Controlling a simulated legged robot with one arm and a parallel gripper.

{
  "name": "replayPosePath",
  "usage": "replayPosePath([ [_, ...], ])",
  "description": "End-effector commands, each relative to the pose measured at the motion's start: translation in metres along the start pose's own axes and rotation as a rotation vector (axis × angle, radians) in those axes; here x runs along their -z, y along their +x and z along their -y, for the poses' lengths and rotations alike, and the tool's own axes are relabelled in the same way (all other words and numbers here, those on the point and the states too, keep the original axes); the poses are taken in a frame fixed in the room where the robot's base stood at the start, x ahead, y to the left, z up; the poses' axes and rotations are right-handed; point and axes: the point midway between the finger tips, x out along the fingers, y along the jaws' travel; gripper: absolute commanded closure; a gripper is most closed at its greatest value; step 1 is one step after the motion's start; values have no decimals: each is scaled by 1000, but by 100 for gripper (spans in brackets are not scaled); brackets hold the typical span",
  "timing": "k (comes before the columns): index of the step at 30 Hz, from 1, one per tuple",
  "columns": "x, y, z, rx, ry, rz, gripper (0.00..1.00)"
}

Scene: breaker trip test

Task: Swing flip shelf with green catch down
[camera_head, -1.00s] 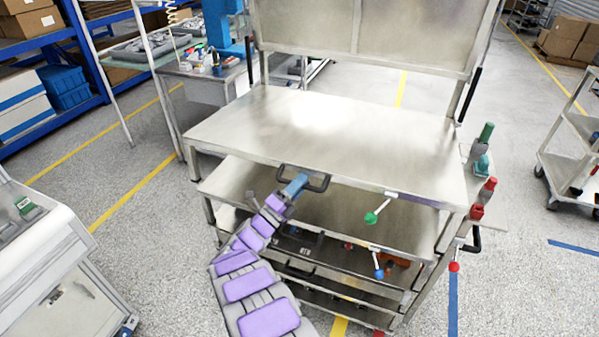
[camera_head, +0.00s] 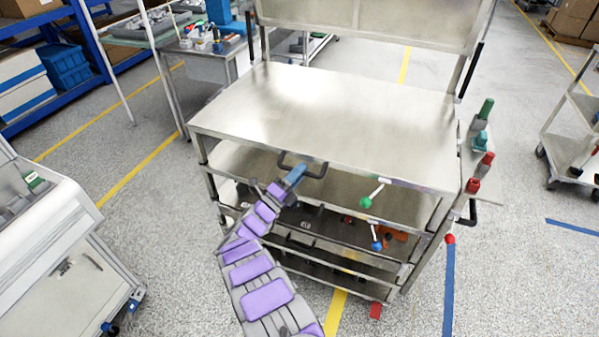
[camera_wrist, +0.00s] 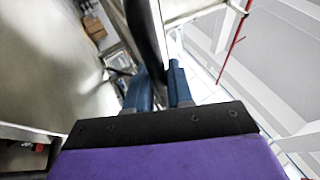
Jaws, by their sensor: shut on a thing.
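The flip shelf (camera_head: 330,115) is the broad metal top panel of a cart and lies about level. A black bow handle (camera_head: 322,172) sticks out from its front edge. The green catch (camera_head: 366,202) is a green knob on a white lever below the front edge, right of the handle. My gripper (camera_head: 301,169) has its blue fingers at the handle. In the wrist view, my gripper (camera_wrist: 158,82) is shut on the dark handle bar (camera_wrist: 146,35), with a finger on each side. The shelf surface (camera_wrist: 60,60) fills the left there.
A blue-knobbed lever (camera_head: 376,245) and a red knob (camera_head: 449,239) are on the cart's lower right. Lower shelves (camera_head: 340,235) hold dark and orange items. A side ledge (camera_head: 485,195) carries green and red tools.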

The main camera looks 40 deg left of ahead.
Motion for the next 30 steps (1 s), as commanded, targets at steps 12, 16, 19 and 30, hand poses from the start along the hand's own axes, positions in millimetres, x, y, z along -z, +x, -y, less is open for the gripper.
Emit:
replayPosePath([
  [12, 3, -5, -11, -18, -16, 6, 73],
  [16, 3, -4, -10, -17, -14, 5, 73],
  [19, 3, -3, -9, -16, -13, 4, 73],
  [30, 3, -4, -8, -15, -12, 2, 73],
])
